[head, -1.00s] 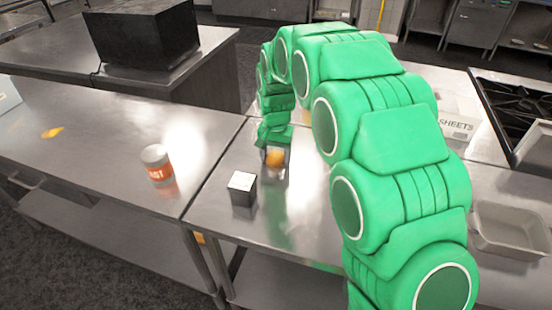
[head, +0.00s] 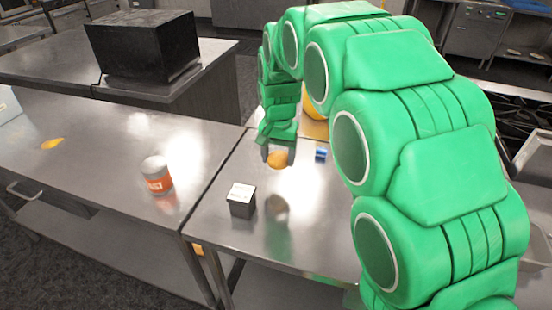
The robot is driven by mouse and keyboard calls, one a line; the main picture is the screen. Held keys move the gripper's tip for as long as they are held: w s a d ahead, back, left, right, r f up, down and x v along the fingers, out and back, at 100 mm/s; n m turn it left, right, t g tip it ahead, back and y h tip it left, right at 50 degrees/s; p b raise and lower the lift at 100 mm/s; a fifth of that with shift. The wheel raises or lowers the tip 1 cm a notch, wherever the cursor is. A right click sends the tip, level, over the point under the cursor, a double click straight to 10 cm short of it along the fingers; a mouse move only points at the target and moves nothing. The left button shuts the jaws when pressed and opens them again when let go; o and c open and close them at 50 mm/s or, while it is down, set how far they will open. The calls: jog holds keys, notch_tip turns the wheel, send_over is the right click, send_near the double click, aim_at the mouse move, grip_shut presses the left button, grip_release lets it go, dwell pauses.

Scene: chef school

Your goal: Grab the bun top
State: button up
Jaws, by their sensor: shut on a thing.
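The bun top (head: 280,159) is a small, round, orange-brown piece between the fingers of my gripper (head: 279,156). My gripper points down at the end of my green arm and is shut on the bun top, with the fingers on its left and right sides. The bun top appears to be held above the steel table (head: 300,228), with a dark round shadow or reflection on the steel below it. The back of the bun top is hidden by the gripper.
A small dark box with a white top (head: 241,199) stands left of the gripper. An orange-and-white can (head: 157,175) stands on the left counter (head: 100,165). A small blue item (head: 321,154) lies right of the gripper. A yellow patch (head: 52,143) lies far left. The front of the table is bare.

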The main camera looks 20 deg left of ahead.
jog(key=s+d+r, duration=0.5)
jog(key=s, duration=0.3)
jog(key=shift+s, duration=0.3)
